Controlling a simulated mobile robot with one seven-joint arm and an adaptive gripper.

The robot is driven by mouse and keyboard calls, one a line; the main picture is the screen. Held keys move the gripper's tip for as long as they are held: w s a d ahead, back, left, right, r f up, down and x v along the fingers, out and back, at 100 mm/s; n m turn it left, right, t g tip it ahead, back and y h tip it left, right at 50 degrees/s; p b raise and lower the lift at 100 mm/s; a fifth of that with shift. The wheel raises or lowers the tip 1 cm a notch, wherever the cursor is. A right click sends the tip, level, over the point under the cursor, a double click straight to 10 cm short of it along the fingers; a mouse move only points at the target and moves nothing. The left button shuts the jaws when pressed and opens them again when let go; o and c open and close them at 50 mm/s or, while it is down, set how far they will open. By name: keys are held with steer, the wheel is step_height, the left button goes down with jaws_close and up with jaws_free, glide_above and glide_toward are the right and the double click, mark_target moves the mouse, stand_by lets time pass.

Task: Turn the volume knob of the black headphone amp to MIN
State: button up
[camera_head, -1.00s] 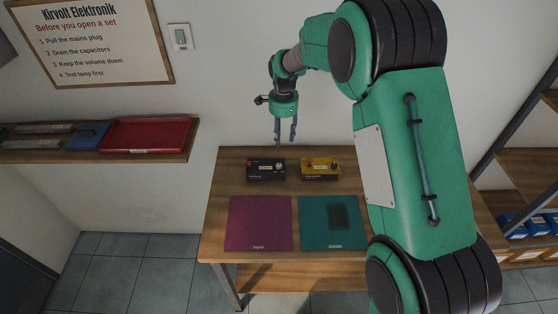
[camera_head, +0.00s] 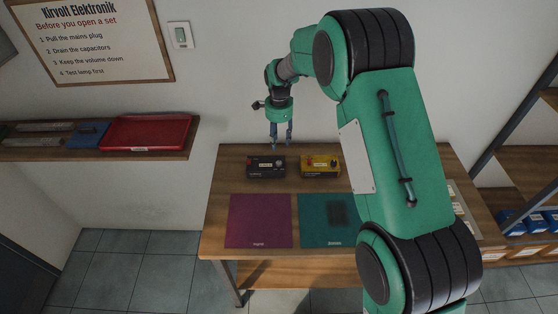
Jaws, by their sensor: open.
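The black headphone amp (camera_head: 266,167) sits at the back of the wooden table, left of a yellow box of similar size. A small knob shows on its top, but its setting is too small to read. My gripper (camera_head: 280,146) points down with its fingers apart, just above and behind the right part of the black amp. It holds nothing that I can see. I cannot tell whether a fingertip touches the amp.
The yellow box (camera_head: 320,166) stands close to the right of the black amp. A purple mat (camera_head: 259,221) and a teal mat (camera_head: 318,222) lie in front. A wall shelf with a red tray (camera_head: 148,132) is at the left. My arm hides the table's right part.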

mark_target(279, 162)
step_height(279, 162, down, 12)
steer(key=shift+f+p, duration=0.15)
steer(key=shift+p, duration=0.3)
jaws_close()
